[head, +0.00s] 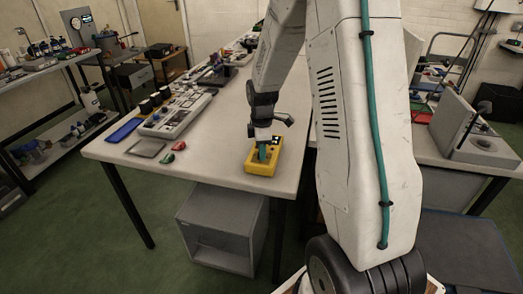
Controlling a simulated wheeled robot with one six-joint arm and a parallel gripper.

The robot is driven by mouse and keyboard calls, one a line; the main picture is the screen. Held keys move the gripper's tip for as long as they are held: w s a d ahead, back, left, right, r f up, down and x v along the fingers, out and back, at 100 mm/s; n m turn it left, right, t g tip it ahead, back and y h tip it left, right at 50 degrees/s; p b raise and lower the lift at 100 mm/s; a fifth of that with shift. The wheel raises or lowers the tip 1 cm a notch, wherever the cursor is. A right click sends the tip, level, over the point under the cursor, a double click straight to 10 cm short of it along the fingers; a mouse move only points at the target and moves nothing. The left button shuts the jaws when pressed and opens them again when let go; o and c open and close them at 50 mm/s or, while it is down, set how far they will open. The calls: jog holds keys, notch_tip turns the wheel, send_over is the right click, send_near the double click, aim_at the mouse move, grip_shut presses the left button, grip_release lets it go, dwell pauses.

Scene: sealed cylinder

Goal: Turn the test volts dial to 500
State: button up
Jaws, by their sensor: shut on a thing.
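A yellow tester box (261,168) lies on the near right end of the long white table. Its dark top face and a few small light marks show. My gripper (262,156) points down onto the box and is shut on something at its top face. That thing is most likely the dial, but the fingers hide it. The dial's pointer and its number marks are hidden or too small to read.
The table (225,140) is bare around the box. To the left are red and green clips (172,153), a grey plate (147,148), a blue tray (124,131) and a long grey instrument panel (178,113). A grey cabinet (222,222) stands below.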

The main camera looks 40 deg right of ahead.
jog(key=m, duration=0.4)
jog(key=shift+m, duration=0.3)
jog(key=m, duration=0.3)
jog(key=shift+m, duration=0.3)
jog(key=m, duration=1.2)
jog(key=shift+m, duration=0.3)
jog(key=m, duration=0.3)
jog(key=shift+m, duration=0.4)
jog(key=m, duration=0.8)
jog(key=shift+m, duration=0.4)
